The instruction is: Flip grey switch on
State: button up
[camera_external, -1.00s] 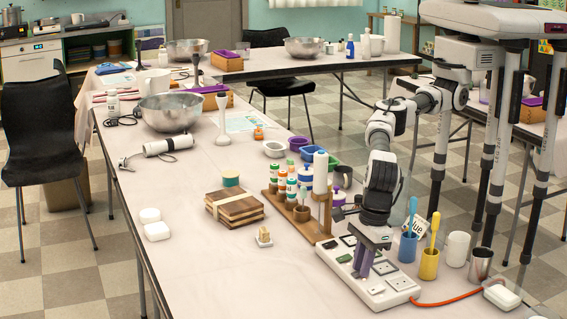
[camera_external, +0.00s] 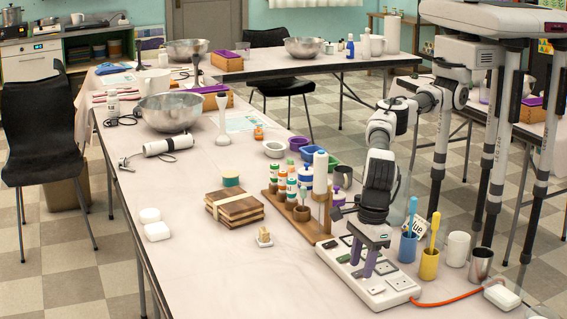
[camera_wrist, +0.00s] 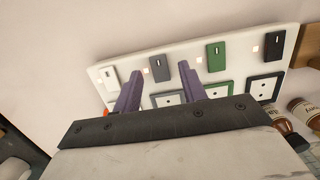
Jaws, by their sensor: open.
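A white power strip panel (camera_external: 343,265) lies on the table below my gripper, with a row of coloured rocker switches and sockets. In the wrist view the panel (camera_wrist: 236,72) carries the grey switch (camera_wrist: 160,68), which lies between my two purple fingertips. A white switch (camera_wrist: 111,78) is left of it; a green switch (camera_wrist: 216,56) and a black switch (camera_wrist: 275,46) are right of it. My gripper (camera_external: 364,268) is open with nothing held; it also shows in the wrist view (camera_wrist: 159,67). I cannot tell whether the fingertips touch the panel.
A wooden rack (camera_external: 316,228) with several paint bottles stands behind the panel. A blue cup (camera_external: 408,247), a yellow cup (camera_external: 429,265) and a metal cup (camera_external: 480,264) stand to the right. An orange cord (camera_external: 447,302) leaves the panel's right end.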

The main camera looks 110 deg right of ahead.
notch_tip(320, 180, up, 13)
jog(key=s+b, duration=0.1)
jog(key=b, duration=0.1)
jog(key=shift+s+r, duration=0.2)
jog(key=shift+s, duration=0.15)
